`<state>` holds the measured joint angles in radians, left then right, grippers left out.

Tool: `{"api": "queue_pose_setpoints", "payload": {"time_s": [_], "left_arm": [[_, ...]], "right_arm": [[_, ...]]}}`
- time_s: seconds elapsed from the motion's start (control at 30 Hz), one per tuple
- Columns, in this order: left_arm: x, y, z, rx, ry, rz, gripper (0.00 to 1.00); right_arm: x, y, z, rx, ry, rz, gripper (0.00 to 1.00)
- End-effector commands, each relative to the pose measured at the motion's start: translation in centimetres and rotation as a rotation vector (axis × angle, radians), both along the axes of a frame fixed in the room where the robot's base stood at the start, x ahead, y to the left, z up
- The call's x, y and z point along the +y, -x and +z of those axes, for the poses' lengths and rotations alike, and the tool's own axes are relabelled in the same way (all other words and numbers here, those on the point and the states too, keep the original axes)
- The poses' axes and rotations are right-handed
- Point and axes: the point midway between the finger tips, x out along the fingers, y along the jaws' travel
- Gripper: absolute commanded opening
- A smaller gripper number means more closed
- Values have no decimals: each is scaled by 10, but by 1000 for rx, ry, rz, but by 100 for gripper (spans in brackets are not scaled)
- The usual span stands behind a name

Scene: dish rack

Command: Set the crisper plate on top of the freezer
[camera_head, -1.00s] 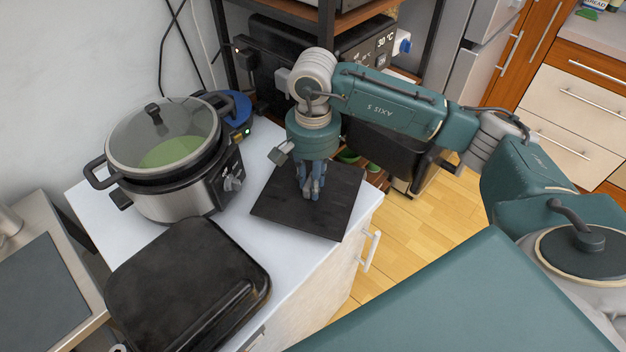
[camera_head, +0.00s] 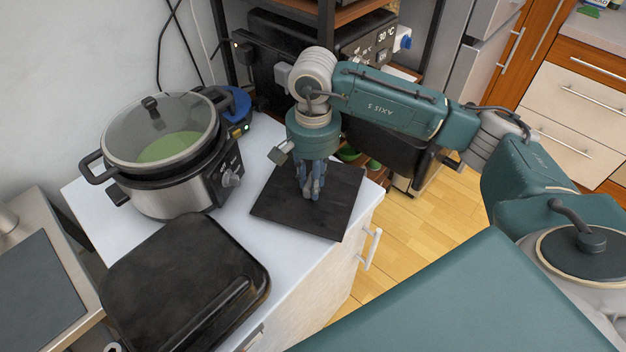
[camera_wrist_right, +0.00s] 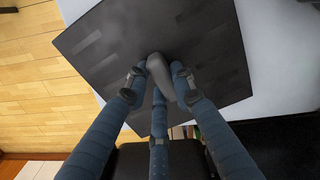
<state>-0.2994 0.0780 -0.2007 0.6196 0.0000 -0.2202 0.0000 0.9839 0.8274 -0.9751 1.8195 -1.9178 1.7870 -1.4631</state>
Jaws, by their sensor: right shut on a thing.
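The crisper plate, a dark, flat, square plate (camera_head: 275,205), is level over the right part of a white-topped cabinet (camera_head: 290,265). I cannot tell whether there is a gap beneath it. My right gripper (camera_head: 312,194) points down at its middle and is shut on it. In the right wrist view, the fingers (camera_wrist_right: 160,75) meet around a grey knob-like part on the plate (camera_wrist_right: 205,40). A tall grey appliance (camera_head: 465,70) stands at the back right. I cannot tell which piece is the freezer. My left gripper is not in view.
A slow cooker with a glass lid (camera_head: 165,150) stands left of the plate. A black lidded pan (camera_head: 185,285) lies in front of it. A shelf rack with a black appliance (camera_head: 285,65) is behind my right arm. Wooden floor (camera_head: 425,225) is open to the right.

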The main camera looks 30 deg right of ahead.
Motion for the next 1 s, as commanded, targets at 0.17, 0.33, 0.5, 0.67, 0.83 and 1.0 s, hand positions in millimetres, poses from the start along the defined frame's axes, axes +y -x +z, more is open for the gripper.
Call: {"api": "queue_pose_setpoints", "payload": {"time_s": [0.17, 0.33, 0.5, 0.67, 0.83, 1.0], "left_arm": [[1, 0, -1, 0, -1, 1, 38], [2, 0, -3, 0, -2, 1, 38], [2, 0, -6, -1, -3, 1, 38], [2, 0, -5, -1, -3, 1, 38], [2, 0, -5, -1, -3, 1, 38], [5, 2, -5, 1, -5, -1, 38]], "right_arm": [[0, 0, 0, -1, 0, 0, 0], [0, 0, -3, -1, 0, 0, 0], [0, 0, -5, -1, 0, 0, 0], [0, 0, -4, -1, -1, 0, 46], [0, 0, -4, 0, 0, 0, 46], [0, 0, 2, 0, 0, 0, 46]]}}
